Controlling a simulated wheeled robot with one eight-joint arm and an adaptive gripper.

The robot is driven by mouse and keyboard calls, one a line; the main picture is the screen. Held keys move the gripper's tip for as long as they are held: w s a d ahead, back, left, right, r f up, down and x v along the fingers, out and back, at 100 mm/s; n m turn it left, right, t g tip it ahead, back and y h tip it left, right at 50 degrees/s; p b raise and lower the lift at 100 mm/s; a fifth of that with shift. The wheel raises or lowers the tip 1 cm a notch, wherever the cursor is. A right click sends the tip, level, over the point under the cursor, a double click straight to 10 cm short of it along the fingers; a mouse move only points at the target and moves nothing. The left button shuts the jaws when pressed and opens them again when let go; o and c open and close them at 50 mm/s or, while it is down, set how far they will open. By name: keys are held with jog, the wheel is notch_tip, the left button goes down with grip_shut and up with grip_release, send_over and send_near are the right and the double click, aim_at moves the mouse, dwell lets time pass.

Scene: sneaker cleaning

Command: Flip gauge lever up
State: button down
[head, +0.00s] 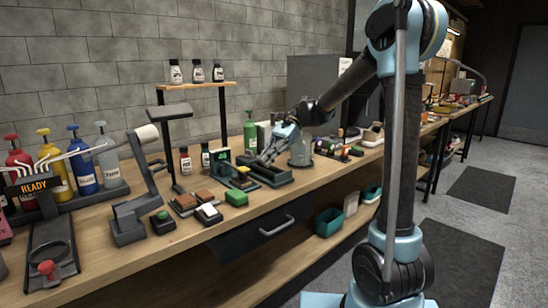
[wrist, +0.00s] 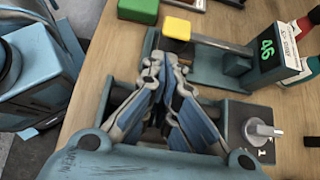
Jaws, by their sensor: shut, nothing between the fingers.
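The gauge has a dark blue-grey base with a green display reading "46" (wrist: 267,48). Its lever is a dark bar with a yellow end (wrist: 177,28), and it appears to lie low, pointing away from the display. In the head view the gauge (head: 222,156) stands mid-bench and the yellow end (head: 243,169) is at its front. My gripper (wrist: 166,62) is shut and empty, its fingertips beside the gauge base, a short way from the yellow end. In the head view my gripper (head: 266,157) is over the dark tray right of the gauge; contact cannot be told.
A green block (wrist: 138,10) lies near the yellow end. A dark tray with a metal knob (wrist: 262,131) is under my gripper. Small bottles (wrist: 290,45) stand behind the display. A green pump bottle (head: 250,133) is behind.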

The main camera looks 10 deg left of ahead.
jog(key=shift+x, duration=3.05)
